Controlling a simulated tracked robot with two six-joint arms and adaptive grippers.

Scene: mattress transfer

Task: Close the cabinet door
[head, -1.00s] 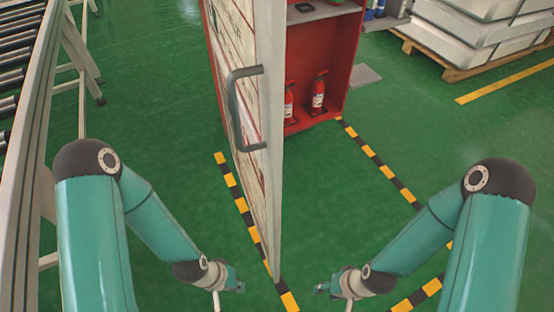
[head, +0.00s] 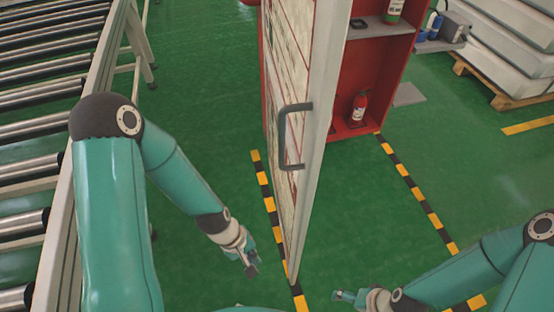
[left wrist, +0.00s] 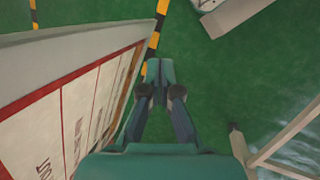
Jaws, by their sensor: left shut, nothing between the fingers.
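The cabinet door (head: 314,130) stands open, seen nearly edge-on in the middle of the head view, with a grey handle (head: 283,138) on its left face. The red cabinet (head: 378,75) is behind it to the right, its inside partly showing. My left gripper (head: 252,270) is shut and empty, low on the left side of the door and apart from it. In the left wrist view, its fingers (left wrist: 158,75) point ahead, with the door's printed face (left wrist: 85,115) to their left. My right gripper (head: 338,296) is right of the door's lower edge; its jaws are too small to judge.
A roller conveyor (head: 50,100) runs along the left. A fire extinguisher (head: 358,108) stands inside the cabinet. Yellow-black tape (head: 414,192) marks the floor around it. A pallet (head: 500,92) with pale slabs is at the back right.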

